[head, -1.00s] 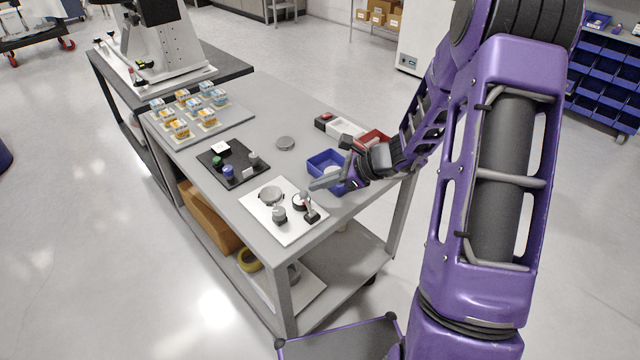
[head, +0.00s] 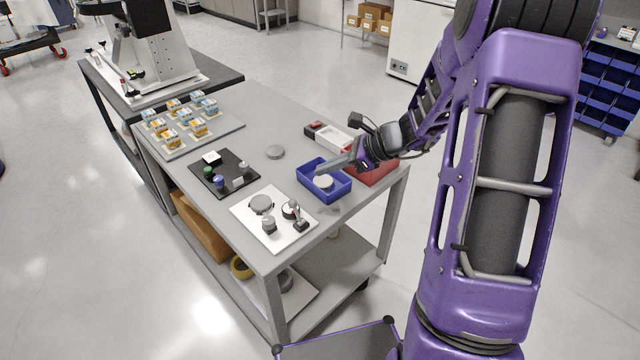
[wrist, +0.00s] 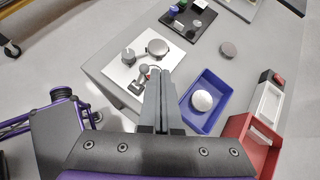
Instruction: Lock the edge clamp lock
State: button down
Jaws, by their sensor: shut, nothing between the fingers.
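A white fixture plate (head: 260,236) lies at the near corner of the table. It carries a round grey disc (head: 261,204), a grey knob (head: 268,224) and a small clamp with a dark lever and a red part (head: 292,209). The clamp, likely the edge clamp lock, also shows in the wrist view (wrist: 142,77) at the plate's edge, left of my fingers. I cannot tell whether it is locked. My gripper (head: 322,169) is shut and empty above the blue bin, to the right of and apart from the plate. Its fingers (wrist: 160,73) cover part of the plate in the wrist view.
The blue bin (head: 340,194) holds a round grey piece (head: 323,181). A red bin (head: 378,174) and a white tray (head: 333,138) stand beside it. A black board (head: 215,184) with small parts lies left. A loose grey disc (head: 275,152) sits on open tabletop.

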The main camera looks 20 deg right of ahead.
jog(key=r, duration=0.1)
jog(key=w+d+r, duration=0.1)
jog(key=r, duration=0.3)
jog(key=shift+w+d+r, duration=0.15)
jog(key=shift+w+d, duration=0.05)
jog(key=shift+d, duration=0.15)
